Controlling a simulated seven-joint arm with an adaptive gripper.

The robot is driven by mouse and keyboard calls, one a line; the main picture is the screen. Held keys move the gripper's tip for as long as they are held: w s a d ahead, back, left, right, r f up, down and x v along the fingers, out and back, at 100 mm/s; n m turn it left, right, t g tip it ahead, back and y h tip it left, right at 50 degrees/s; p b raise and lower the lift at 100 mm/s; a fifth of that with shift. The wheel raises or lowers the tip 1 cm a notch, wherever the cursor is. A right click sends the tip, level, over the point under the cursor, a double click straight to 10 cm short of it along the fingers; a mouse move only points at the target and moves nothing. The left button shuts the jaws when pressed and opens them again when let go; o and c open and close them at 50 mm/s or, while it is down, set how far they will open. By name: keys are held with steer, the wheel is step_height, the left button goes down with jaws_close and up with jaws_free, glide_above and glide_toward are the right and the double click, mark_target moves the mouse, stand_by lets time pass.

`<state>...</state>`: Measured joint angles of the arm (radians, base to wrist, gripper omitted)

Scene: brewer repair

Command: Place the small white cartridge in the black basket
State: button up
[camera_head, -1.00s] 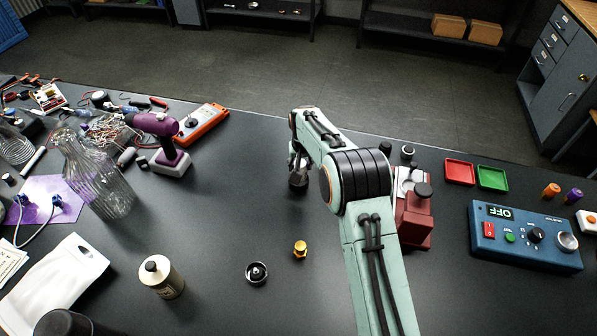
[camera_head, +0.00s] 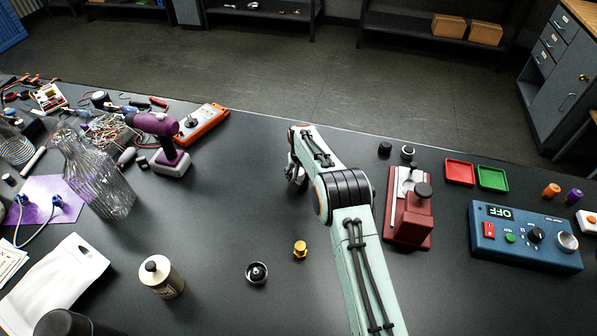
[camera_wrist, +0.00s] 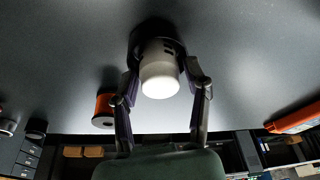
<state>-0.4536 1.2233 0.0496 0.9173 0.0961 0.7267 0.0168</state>
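The small white cartridge (camera_wrist: 160,74) shows in the wrist view, between the two fingers of my gripper (camera_wrist: 162,72). Its bright round end faces the camera. Its far end meets a dark round shape that looks like the black basket (camera_wrist: 138,36); I cannot tell whether it sits inside or is held just over it. The fingers lie along both sides of the cartridge, and contact is unclear. In the head view my gripper (camera_head: 297,172) is low over the middle of the table, largely behind my arm, and the cartridge and basket are hidden.
An orange spool-shaped part (camera_wrist: 103,108) stands beside the gripper in the wrist view. The red machine (camera_head: 410,215) is right of my arm. A yellow fitting (camera_head: 300,249) and a dark round part (camera_head: 257,273) lie nearer. The purple drill (camera_head: 165,145) stands left, with clear table between.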

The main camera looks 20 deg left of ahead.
steer(key=shift+r, duration=0.1)
steer(key=v, duration=1.2)
steer(key=s+d+r, duration=0.5)
steer(key=d+r, duration=0.2)
steer(key=d, duration=0.1)
steer(key=s+d+r+m+g, duration=0.1)
steer(key=s+d+r, duration=0.2)
steer(key=s+d, duration=0.15)
steer(key=s+d+r+m, duration=0.1)
steer(key=s+d+r, duration=0.1)
steer(key=s+d, duration=0.3)
steer(key=s+d+f+g, duration=0.1)
steer(key=s+d, duration=0.1)
steer(key=s, duration=0.9)
steer(key=s+d+m+g, duration=0.1)
steer(key=s+d, duration=0.2)
steer(key=s, duration=0.7)
steer(key=shift+s+f, duration=0.4)
